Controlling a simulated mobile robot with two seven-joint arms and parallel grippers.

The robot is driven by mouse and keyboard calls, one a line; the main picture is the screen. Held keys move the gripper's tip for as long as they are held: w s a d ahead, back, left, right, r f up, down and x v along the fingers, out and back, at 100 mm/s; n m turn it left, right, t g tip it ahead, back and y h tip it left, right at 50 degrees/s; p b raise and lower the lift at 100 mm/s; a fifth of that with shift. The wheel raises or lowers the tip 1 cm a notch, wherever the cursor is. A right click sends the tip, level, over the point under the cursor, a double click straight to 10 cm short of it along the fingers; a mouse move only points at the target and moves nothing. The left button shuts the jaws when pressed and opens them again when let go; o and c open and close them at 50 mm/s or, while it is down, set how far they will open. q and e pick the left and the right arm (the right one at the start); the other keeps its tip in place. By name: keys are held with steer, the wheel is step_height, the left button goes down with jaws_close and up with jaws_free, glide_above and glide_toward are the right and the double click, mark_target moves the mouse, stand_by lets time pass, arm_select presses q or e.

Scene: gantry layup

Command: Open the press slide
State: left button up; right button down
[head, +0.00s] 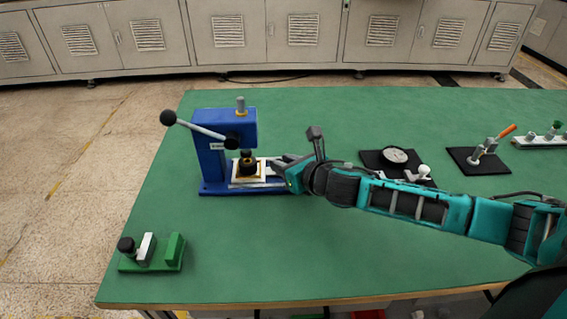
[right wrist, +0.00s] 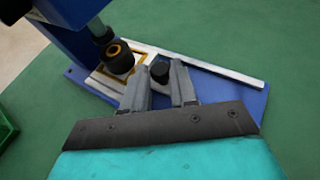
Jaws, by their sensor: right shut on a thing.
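The blue press (head: 219,150) stands on the green table, with a lever ending in a black ball (head: 168,118) at its upper left. Its white slide (head: 237,178) with a yellow-edged square lies low at the press, under the ram; it also shows in the right wrist view (right wrist: 143,51). A black round piece (head: 248,167) is over the square. My right gripper (head: 277,166) reaches in from the right; in the right wrist view its fingers (right wrist: 159,80) are shut around the slide's small black knob (right wrist: 159,71). My left gripper is out of view.
A green fixture (head: 174,252) with a black knob stands at the table's front left. The table's front middle is clear.

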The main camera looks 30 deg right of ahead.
steer(key=s+d, duration=0.1)
steer(key=d, duration=0.1)
steer(key=s+d, duration=0.1)
steer(key=d, duration=0.1)
steer(key=s+d, duration=0.1)
steer(key=d, duration=0.2)
steer(key=shift+s+p, duration=0.2)
steer(key=shift+p, duration=0.15)
steer(key=c, duration=0.9)
jaws_free()
steer(key=shift+s, duration=0.1)
steer(key=v, duration=0.5)
steer(key=shift+s, duration=0.15)
steer(key=shift+v, duration=1.15)
steer(key=shift+p+v, duration=1.6)
steer(key=shift+v, duration=0.95)
